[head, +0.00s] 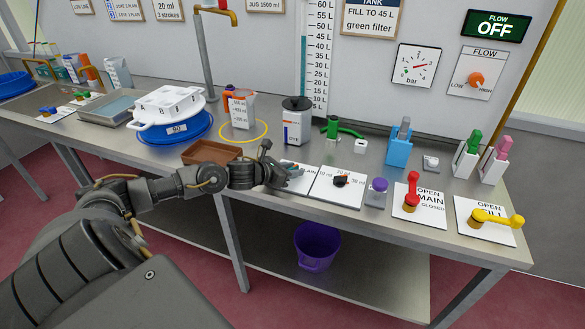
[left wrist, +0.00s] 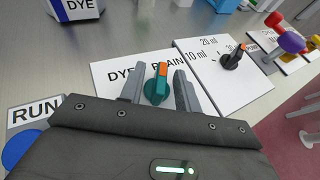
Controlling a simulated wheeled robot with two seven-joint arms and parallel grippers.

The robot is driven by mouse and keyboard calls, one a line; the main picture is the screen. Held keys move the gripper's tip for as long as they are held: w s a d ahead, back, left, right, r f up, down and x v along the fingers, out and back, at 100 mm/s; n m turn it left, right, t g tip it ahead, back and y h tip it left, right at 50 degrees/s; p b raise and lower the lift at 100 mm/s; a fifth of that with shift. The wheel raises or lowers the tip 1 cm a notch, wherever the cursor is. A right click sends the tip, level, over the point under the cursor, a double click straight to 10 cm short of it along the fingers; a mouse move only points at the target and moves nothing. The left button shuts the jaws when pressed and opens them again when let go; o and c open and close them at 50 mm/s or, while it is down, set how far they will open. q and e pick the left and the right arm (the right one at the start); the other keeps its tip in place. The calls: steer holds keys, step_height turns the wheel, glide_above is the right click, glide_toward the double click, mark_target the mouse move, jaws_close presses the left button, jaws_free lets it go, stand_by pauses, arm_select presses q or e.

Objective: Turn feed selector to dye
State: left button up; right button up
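The feed selector is a teal knob with an orange pointer (left wrist: 157,84) on a white plate lettered DYE and PLAIN (left wrist: 112,72). In the left wrist view the pointer points up the picture, close to the PLAIN lettering, which is partly covered. My left gripper (left wrist: 160,88) is open, with one finger on each side of the knob and small gaps visible. In the head view my left gripper (head: 274,168) is low at the selector plate (head: 300,181), partly hiding it. My right gripper is not in view.
Right of the selector stand a 10/20/30 ml dial (head: 341,180), a purple button (head: 378,186), a red MAIN valve (head: 411,191) and a yellow FILL valve (head: 496,218).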

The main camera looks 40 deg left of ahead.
arm_select(q)
steer(key=shift+w+f, duration=0.1)
steer(key=shift+w, duration=0.05)
jaws_close()
